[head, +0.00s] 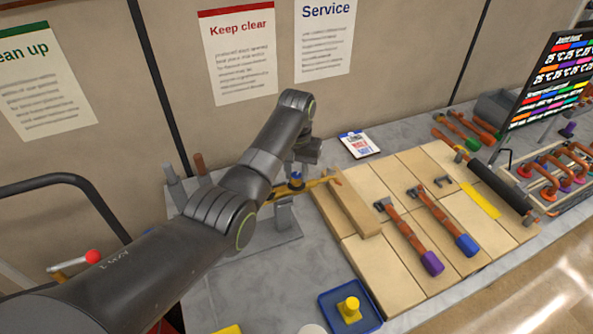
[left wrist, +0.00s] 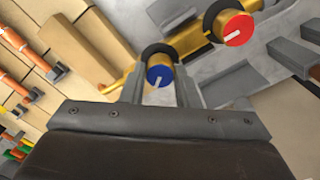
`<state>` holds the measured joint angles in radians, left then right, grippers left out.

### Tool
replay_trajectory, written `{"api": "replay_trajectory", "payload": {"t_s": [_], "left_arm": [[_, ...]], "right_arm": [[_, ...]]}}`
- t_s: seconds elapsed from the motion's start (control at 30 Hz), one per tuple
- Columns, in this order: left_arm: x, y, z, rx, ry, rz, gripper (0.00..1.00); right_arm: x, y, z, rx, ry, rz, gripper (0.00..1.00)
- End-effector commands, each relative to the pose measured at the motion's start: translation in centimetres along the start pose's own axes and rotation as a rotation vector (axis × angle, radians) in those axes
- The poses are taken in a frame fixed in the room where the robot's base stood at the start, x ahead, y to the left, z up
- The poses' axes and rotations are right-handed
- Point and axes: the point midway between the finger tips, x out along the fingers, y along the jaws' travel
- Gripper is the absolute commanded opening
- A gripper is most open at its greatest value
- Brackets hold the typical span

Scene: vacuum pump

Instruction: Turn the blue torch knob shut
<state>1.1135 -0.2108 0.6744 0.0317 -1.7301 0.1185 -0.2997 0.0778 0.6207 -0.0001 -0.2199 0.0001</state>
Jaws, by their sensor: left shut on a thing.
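The blue torch knob (head: 296,181) sits on the brass torch (head: 318,184), which lies across a grey stand behind my left arm. In the left wrist view the blue knob (left wrist: 159,75) has a white pointer line, angled toward the bottom of the picture. My left gripper (head: 298,173) is over the knob from above. Its fingers (left wrist: 158,90) stand on either side of the knob, shut on it. A red knob (left wrist: 234,27) with a white line sits on the same brass body to the right. My right gripper is not in view.
A wooden board (head: 352,202) lies close beside the torch. Copper pipes with purple (head: 432,263) and blue ends lie on wooden tiles. A blue tray (head: 333,294) with a yellow part is in front. A clipboard (head: 359,144) lies behind.

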Motion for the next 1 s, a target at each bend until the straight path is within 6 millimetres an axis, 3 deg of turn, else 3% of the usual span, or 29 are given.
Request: {"api": "replay_trajectory", "payload": {"t_s": [0.5, 1.0], "left_arm": [[-0.14, -0.01, -0.11, 0.448, 0.005, -0.002, 0.05], [-0.14, 0.04, -0.11, 0.633, 0.005, -0.002, 0.05]], "right_arm": [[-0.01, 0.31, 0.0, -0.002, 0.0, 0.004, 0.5], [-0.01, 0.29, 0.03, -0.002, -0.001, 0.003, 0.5]]}}
